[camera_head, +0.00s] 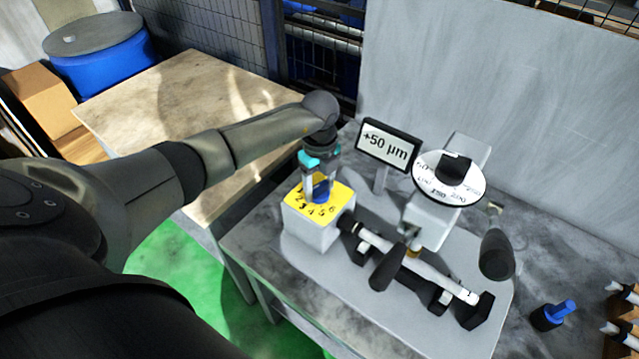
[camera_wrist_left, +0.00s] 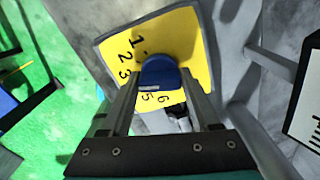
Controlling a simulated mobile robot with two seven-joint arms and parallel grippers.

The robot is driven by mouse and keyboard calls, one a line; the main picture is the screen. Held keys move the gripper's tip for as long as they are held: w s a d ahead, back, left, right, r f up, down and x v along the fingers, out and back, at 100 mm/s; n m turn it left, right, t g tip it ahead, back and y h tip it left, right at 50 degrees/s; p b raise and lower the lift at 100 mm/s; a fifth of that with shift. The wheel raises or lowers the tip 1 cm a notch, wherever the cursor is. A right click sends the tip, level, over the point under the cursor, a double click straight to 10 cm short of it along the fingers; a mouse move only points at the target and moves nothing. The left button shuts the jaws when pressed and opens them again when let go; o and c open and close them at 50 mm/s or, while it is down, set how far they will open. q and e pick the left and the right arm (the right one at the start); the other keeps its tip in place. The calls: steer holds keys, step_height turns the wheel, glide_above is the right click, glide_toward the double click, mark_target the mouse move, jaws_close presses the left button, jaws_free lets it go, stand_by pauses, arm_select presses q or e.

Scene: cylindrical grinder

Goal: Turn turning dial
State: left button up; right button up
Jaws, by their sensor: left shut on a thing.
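The turning dial is a blue knob (camera_head: 321,190) on a yellow numbered plate (camera_head: 338,193), on top of a white box at the left end of the grinder. My left gripper (camera_head: 321,187) reaches down from above and is shut on the blue knob. In the left wrist view the knob (camera_wrist_left: 159,72) sits between the two fingertips, with the digits 1, 2, 3, 5 and 6 showing around it. A light mark on the knob's near side lies close to the 5. My right gripper is not in view.
A "+50 µm" sign (camera_head: 388,146) and a round white scale disc (camera_head: 449,178) with a black knob stand to the right. A handle (camera_head: 497,254) and a blue-topped black part (camera_head: 553,314) are farther right. A wooden table (camera_head: 180,110) is at the left.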

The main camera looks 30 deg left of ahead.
mark_target(319, 185)
arm_select(q)
steer(key=shift+w, duration=0.1)
stand_by(0.3)
steer(key=o, duration=1.3)
step_height(319, 185, up, 15)
steer(key=shift+r, duration=0.15)
